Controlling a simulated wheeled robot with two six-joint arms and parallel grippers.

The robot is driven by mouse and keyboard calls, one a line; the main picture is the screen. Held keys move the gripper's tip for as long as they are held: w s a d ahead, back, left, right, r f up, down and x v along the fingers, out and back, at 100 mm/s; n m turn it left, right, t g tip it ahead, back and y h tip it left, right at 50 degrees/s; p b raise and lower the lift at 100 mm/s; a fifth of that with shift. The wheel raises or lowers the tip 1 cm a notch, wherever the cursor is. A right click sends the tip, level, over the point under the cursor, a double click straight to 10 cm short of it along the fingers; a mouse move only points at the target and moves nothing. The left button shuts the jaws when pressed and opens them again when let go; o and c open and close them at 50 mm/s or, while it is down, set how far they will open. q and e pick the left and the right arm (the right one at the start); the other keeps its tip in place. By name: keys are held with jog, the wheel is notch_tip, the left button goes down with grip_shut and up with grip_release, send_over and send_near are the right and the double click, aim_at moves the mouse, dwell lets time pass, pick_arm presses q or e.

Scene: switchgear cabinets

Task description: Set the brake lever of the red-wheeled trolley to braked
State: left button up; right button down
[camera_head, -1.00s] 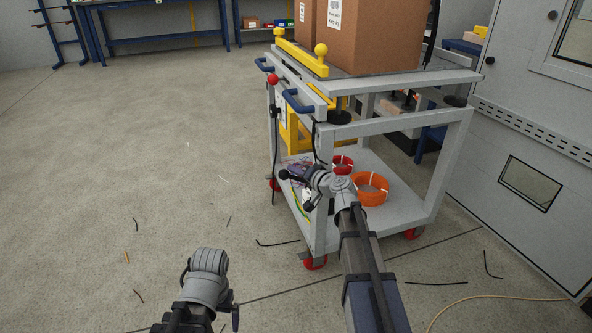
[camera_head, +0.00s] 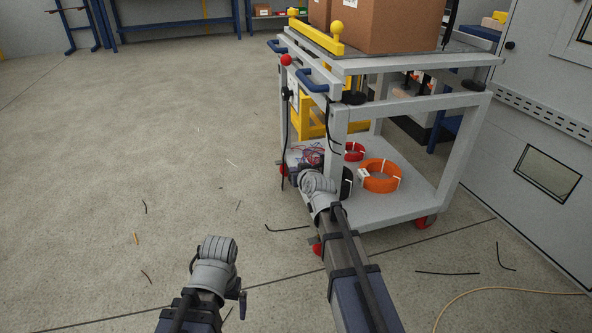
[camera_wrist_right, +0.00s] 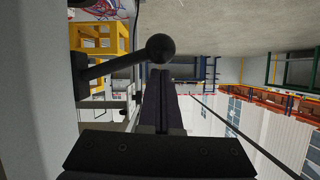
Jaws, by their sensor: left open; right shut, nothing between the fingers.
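The red-wheeled trolley (camera_head: 440,145) stands right of centre in the head view, with red castors. A lever with a black ball knob (camera_wrist_right: 161,47) shows close up in the right wrist view, its dark shaft running left to the trolley's grey frame. My right gripper (camera_wrist_right: 160,72) is shut and empty, its fingertips close to the knob; I cannot tell if they touch. In the head view my right wrist hides this spot. A red-knobbed upright lever (camera_head: 286,60) is by the blue push handles. My left gripper (camera_head: 217,250) is open, low over the floor, mostly hidden by its wrist.
The trolley carries a cardboard box (camera_head: 395,25) on top. An orange cable coil (camera_head: 381,187) and a red coil (camera_head: 354,151) lie on its lower shelf. A grey cabinet (camera_head: 540,120) stands at the right. Cable scraps lie on the floor; the left side is open.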

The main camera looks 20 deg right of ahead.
pick_arm(q)
jog(key=shift+f+b, duration=1.15)
jog(key=shift+f, duration=0.25)
pick_arm(e)
jog(key=shift+d+f, duration=0.1)
jog(key=shift+f, duration=1.3)
pick_arm(q)
jog(key=r+p, duration=0.2)
jog(key=s+d+r+p, duration=0.1)
jog(key=shift+r+p, duration=0.4)
pick_arm(e)
jog(key=v, duration=1)
jog(key=shift+a, duration=0.7)
